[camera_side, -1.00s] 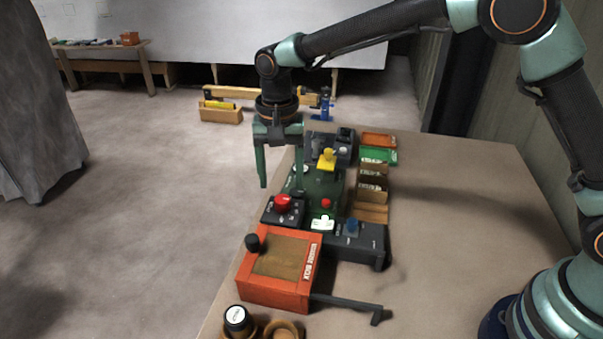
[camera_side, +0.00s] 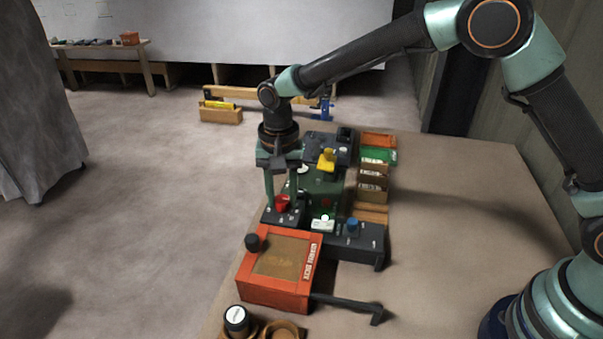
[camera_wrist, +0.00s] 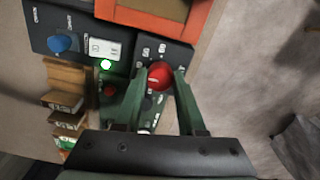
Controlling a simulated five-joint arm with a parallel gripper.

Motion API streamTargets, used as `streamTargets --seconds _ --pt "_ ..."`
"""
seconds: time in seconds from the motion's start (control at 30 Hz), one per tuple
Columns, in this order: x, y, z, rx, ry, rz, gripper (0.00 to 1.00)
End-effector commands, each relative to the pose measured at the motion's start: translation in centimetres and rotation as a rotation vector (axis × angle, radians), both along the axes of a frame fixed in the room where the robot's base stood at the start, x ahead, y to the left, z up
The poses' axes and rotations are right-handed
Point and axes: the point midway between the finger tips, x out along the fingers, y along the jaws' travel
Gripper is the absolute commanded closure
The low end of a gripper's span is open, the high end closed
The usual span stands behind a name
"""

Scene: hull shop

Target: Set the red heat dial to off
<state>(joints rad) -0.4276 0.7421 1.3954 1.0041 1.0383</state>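The red heat dial (camera_side: 283,201) sits on a small dark panel (camera_side: 270,216) behind the orange box. In the wrist view the red dial (camera_wrist: 160,74) lies between the tips of my gripper (camera_wrist: 158,78). My gripper (camera_side: 283,198) points down, with one green finger on each side of the dial. The fingers are apart, and I cannot tell whether they touch the dial. White marks show on the dark panel in the wrist view (camera_wrist: 162,50), too small to read. The dial's pointer setting cannot be made out.
An orange box (camera_side: 250,288) with a dark knob stands in front. A green unit with a yellow knob (camera_side: 327,158) stands behind. The right side of the table (camera_side: 460,240) is clear.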

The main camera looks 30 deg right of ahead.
Motion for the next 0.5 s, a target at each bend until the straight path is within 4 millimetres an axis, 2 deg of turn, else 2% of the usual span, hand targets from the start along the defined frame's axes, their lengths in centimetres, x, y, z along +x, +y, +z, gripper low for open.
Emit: streamTargets --seconds 0.27,0.5 --pt "0.00 0.00 0.06 0.000 0.000 0.046 1.00" --pt "0.01 -0.01 0.08 0.000 0.000 0.192 1.00"
